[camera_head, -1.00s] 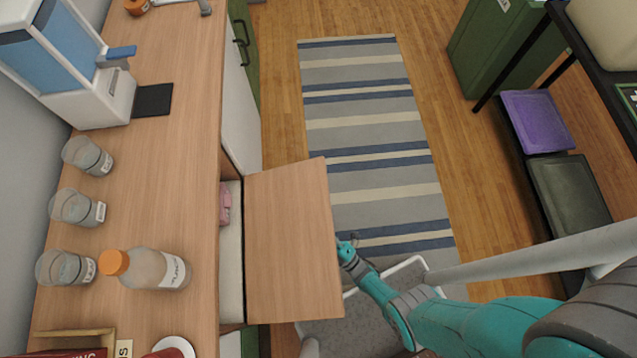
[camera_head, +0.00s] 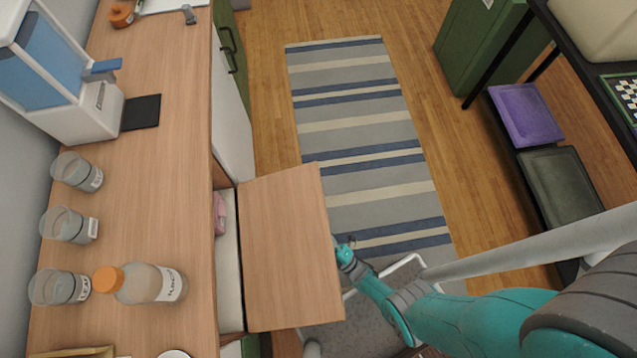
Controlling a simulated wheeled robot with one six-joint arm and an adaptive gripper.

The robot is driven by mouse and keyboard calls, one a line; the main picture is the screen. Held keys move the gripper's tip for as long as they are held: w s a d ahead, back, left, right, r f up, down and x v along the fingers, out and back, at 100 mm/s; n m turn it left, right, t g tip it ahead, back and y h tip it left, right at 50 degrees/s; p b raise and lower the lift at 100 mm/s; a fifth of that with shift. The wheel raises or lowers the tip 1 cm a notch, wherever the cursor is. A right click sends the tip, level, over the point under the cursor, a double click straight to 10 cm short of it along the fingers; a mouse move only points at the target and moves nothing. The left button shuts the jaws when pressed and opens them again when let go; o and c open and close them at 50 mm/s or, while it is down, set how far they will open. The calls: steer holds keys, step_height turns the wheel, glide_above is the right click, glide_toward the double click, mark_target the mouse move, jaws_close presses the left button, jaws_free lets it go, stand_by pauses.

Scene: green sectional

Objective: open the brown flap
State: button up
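The brown flap (camera_head: 287,252) is a flat wood-coloured panel on the front of the counter unit. It stands out from the unit over the floor, with its broad face showing. A gap between it and the counter shows a pale interior with a pink item (camera_head: 219,213) inside. My gripper (camera_head: 344,247), at the end of a teal arm, is at the flap's outer right edge. It looks very close to that edge, but I cannot tell whether it touches. Its fingers are small and partly hidden, so their opening is unclear.
The wooden counter (camera_head: 160,190) runs along the left, holding a bottle (camera_head: 145,283), jars and a dispenser. A striped rug (camera_head: 370,150) lies on open floor beyond the flap. A black shelf with a purple lid (camera_head: 525,113) and a green bin (camera_head: 485,45) stand right.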

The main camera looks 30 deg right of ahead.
mark_target(323, 239)
steer(key=shift+a+r, duration=0.1)
steer(key=shift+r, duration=0.05)
steer(key=shift+r, duration=0.6)
steer(key=shift+o, duration=0.2)
steer(key=shift+r, duration=3.4)
steer(key=o, duration=0.4)
steer(key=shift+r, duration=0.85)
steer(key=shift+o, duration=0.2)
steer(key=shift+s+f, duration=0.15)
steer(key=shift+c, duration=0.5)
steer(key=shift+s+f, duration=1)
steer(key=shift+s, duration=0.15)
steer(key=c, duration=0.4)
steer(key=shift+s+d+f, duration=0.15)
steer(key=shift+s+f, duration=1.35)
steer(key=shift+s, duration=0.25)
steer(key=shift+s+d+f, duration=0.1)
steer(key=shift+s+f, duration=1.35)
steer(key=shift+s, duration=0.25)
